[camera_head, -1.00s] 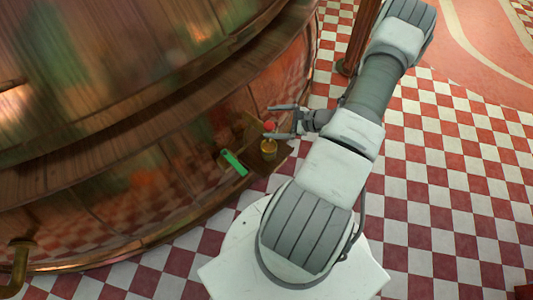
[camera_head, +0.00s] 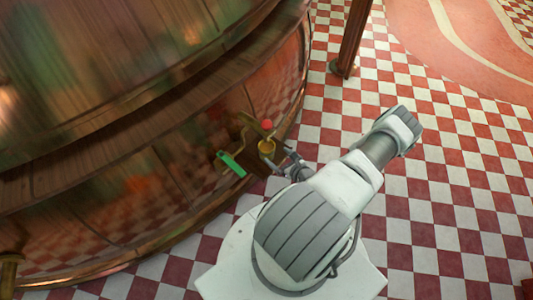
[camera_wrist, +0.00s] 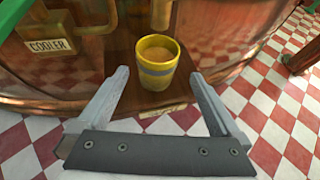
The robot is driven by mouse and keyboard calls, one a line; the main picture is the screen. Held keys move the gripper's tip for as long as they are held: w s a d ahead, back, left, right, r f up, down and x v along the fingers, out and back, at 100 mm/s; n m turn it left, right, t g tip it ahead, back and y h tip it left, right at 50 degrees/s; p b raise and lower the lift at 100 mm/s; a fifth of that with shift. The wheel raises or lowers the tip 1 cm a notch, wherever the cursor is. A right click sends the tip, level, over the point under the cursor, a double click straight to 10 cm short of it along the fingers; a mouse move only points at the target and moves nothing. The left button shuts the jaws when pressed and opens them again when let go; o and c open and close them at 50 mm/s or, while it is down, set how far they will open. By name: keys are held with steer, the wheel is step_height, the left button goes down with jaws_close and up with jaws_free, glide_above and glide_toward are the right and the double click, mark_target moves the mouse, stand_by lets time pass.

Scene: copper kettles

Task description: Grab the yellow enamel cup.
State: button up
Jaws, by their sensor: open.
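The yellow enamel cup (camera_wrist: 157,64) has a grey band and a brownish inside. It stands upright on a small wooden shelf (camera_wrist: 128,104) against the copper kettle; in the head view the cup (camera_head: 266,147) shows small and yellow. My gripper (camera_wrist: 158,78) is open and empty. In the wrist view its two fingers point at the cup, one tip to each side, with a gap visible on both sides. How deep the cup sits between the tips I cannot tell. In the head view my gripper (camera_head: 288,161) is just right of and below the cup.
The copper kettle (camera_head: 150,130) fills the left. A green handle (camera_head: 231,164) and a red knob (camera_head: 266,124) are close to the cup. A plate marked COOLER (camera_wrist: 50,46) hangs left of it. The checkered floor (camera_head: 450,190) is open at right.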

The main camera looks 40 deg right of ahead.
mark_target(263, 146)
steer(key=b+x, duration=0.1)
steer(key=x, duration=0.5)
steer(key=shift+w+f+b, duration=0.15)
steer(key=shift+w+b, duration=0.1)
steer(key=shift+b, duration=0.05)
steer(key=w+f+b, duration=0.2)
steer(key=w, duration=0.1)
steer(key=shift+w+a+f, duration=0.15)
steer(key=shift+w+f, duration=0.05)
steer(key=shift+f, duration=0.1)
steer(key=shift+w+f, duration=0.1)
steer(key=shift+w, duration=0.45)
steer(key=c, duration=1.4)
